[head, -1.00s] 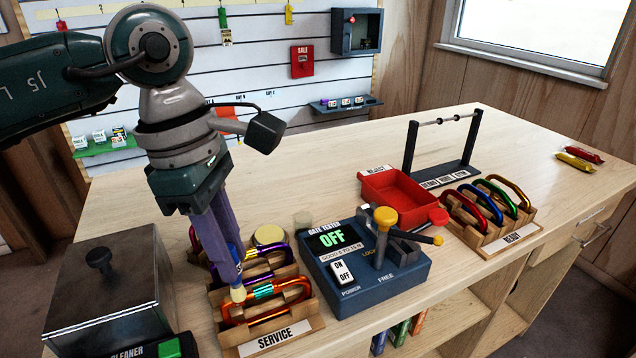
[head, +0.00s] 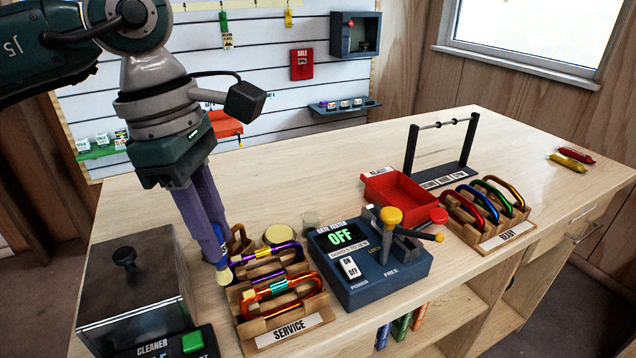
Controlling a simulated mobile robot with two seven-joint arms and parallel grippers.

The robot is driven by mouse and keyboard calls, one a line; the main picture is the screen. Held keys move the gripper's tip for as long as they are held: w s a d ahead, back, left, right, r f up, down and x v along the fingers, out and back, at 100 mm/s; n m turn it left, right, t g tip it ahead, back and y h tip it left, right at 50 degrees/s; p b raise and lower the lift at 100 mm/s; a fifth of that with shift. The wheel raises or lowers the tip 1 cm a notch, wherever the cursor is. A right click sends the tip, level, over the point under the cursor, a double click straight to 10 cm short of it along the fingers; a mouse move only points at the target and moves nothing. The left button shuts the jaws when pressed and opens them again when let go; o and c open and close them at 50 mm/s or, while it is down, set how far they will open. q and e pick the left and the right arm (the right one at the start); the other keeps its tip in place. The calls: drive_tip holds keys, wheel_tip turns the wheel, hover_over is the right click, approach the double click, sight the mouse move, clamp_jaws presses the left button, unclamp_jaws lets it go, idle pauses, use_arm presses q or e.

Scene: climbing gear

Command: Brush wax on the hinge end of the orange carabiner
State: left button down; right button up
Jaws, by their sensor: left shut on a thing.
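The orange carabiner (head: 303,281) lies in the front slot of the wooden service rack (head: 287,341). It has a small green band on its upper bar. My left gripper (head: 216,234) is shut on a brush (head: 222,272), pointing down. Most of the brush handle is hidden by the fingers; a bit of blue and a pale bristle tip show. The tip is just left of the rack, behind and left of the carabiner's left end, apart from it in the picture. A round tin with pale yellow content (head: 279,235), likely wax, stands behind the rack. My right gripper is not in view.
Purple carabiners (head: 268,270) fill the slots behind the orange one. A metal cleaner box (head: 135,290) stands left, a blue gate tester (head: 368,270) right. Further right are a red reject tray (head: 399,197) and the ready rack (head: 508,236).

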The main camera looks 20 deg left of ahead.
use_arm(q)
drive_tip(key=shift+r+p, duration=1)
drive_tip(key=shift+r, duration=0.9)
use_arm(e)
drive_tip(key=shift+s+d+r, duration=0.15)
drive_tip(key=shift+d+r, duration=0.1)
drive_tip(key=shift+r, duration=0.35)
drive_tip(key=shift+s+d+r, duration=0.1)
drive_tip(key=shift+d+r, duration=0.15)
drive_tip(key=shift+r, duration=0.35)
